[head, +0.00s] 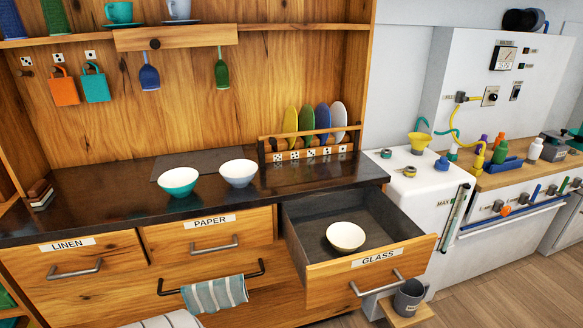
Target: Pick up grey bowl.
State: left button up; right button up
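A pale grey bowl (238,173) with a white inside stands upright on the dark counter (120,215), left of the picture's middle. A bowl with a teal outside and white inside (178,182) stands just to its left. A cream bowl (345,237) sits inside the open drawer labelled GLASS (297,215). Neither of my grippers is in the head view.
A rack of several upright plates (305,135) stands behind and right of the bowls. The GLASS drawer juts out in front of the counter. A grey mug (409,297) is on a small wooden ledge below it. Drawers labelled LINEN and PAPER are shut.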

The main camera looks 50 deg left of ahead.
aim_at(239, 174)
jog(key=u, duration=0.25)
jog(key=i, duration=0.95)
jog(key=u, duration=0.65)
